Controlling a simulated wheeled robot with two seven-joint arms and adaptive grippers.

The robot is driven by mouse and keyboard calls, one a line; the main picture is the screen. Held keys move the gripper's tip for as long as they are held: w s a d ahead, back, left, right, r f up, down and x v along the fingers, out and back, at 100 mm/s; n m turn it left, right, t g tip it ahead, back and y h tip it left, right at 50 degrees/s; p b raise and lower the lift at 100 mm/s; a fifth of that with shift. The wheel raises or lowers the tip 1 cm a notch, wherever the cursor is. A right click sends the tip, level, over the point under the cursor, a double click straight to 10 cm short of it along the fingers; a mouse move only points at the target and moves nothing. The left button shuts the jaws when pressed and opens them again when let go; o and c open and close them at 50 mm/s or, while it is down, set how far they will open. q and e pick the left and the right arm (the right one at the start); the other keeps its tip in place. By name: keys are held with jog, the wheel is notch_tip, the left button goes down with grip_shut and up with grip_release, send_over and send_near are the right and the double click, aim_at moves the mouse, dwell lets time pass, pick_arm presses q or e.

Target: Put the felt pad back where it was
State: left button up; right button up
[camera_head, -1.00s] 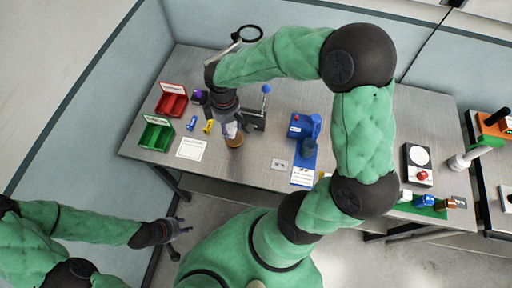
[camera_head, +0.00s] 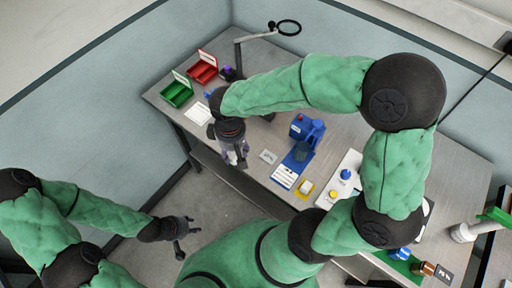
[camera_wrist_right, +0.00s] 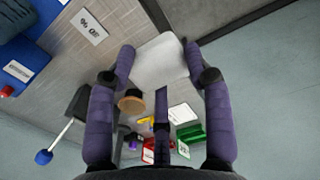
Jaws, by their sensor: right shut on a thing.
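My right gripper (camera_wrist_right: 160,70) is shut on a flat, pale grey-white pad (camera_wrist_right: 160,60), which appears to be the felt pad. It is held between the fingertips in the right wrist view. In the head view my right gripper (camera_head: 238,160) is at the front edge of the metal table, and the pad is mostly hidden by the fingers. A tan round-topped piece (camera_wrist_right: 131,101) stands on the table beside the fingers in the wrist view; my arm hides it in the head view. My left gripper (camera_head: 188,228) is empty, fingers spread, off the table's front left.
A red bin (camera_head: 203,72), a green bin (camera_head: 177,95) and white paper (camera_head: 198,114) are at the table's left. A small labelled plate (camera_head: 268,156) and a blue press (camera_head: 306,130) are right of my right gripper. A ring lamp (camera_head: 289,27) stands behind.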

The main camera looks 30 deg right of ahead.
jog(key=w+d+f, duration=0.3)
jog(key=d, duration=0.2)
jog(key=b, duration=0.2)
send_over(254, 150)
notch_tip(254, 150, down, 5)
jog(key=shift+s+a+r, duration=0.1)
jog(key=shift+s+a, duration=0.05)
jog(key=shift+f, duration=0.3)
jog(key=shift+d+f+b, duration=0.15)
jog(key=shift+f+b, duration=0.05)
jog(key=shift+f, duration=0.6)
jog(key=shift+d+f+b, duration=0.1)
jog(key=shift+f+b, duration=0.1)
jog(key=shift+f, duration=0.6)
jog(key=shift+f, duration=0.1)
jog(key=o, duration=0.4)
jog(key=shift+f, duration=0.1)
jog(key=o, duration=0.4)
